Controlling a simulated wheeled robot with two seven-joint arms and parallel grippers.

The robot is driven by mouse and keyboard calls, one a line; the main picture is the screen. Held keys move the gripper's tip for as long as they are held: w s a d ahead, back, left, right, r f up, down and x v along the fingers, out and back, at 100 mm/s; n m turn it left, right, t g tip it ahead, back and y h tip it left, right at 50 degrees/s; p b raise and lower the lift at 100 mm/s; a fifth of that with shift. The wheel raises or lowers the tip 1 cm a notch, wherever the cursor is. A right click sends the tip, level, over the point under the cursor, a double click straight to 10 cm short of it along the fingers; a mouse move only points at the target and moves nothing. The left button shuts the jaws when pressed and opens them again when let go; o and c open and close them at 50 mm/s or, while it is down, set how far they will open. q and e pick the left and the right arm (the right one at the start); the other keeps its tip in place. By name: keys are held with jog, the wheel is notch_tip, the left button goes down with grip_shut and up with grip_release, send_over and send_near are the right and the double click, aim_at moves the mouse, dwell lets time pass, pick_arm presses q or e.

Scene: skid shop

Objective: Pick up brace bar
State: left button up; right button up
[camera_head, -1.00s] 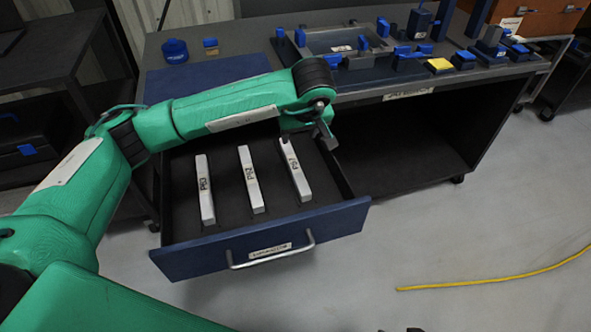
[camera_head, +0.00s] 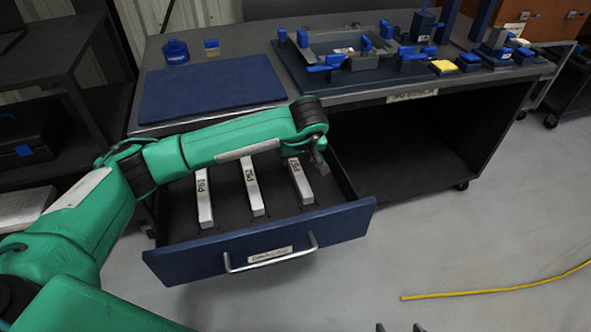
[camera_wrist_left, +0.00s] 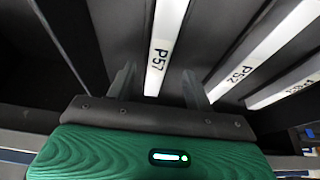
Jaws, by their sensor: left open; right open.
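Three pale brace bars lie side by side in an open drawer (camera_head: 190,229). The left bar (camera_head: 204,199) reads P63, the middle bar (camera_head: 253,187) P52 and the right bar (camera_head: 301,184) apparently P57. My left gripper (camera_head: 316,160) is open at the far end of the right bar. In the left wrist view, the P57 bar (camera_wrist_left: 163,50) runs between the spread fingers (camera_wrist_left: 158,86), with a gap on each side. Whether the fingertips reach down beside it I cannot tell. The tips of my right gripper (camera_head: 399,328) show apart at the bottom edge, with nothing between them.
The bench top (camera_head: 225,60) above the drawer carries a blue mat (camera_head: 210,92) and a fixture plate (camera_head: 300,72) with blue clamps. An open black bay lies right of the drawer. A yellow cable (camera_head: 490,292) lies on the floor at right.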

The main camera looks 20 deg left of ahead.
aim_at(295, 166)
pick_arm(q)
jog(key=x, duration=0.4)
jog(key=shift+w+f, duration=0.15)
jog(key=shift+f, duration=0.2)
jog(key=c, duration=1.1)
jog(key=shift+c, duration=0.2)
jog(key=shift+r, duration=0.1)
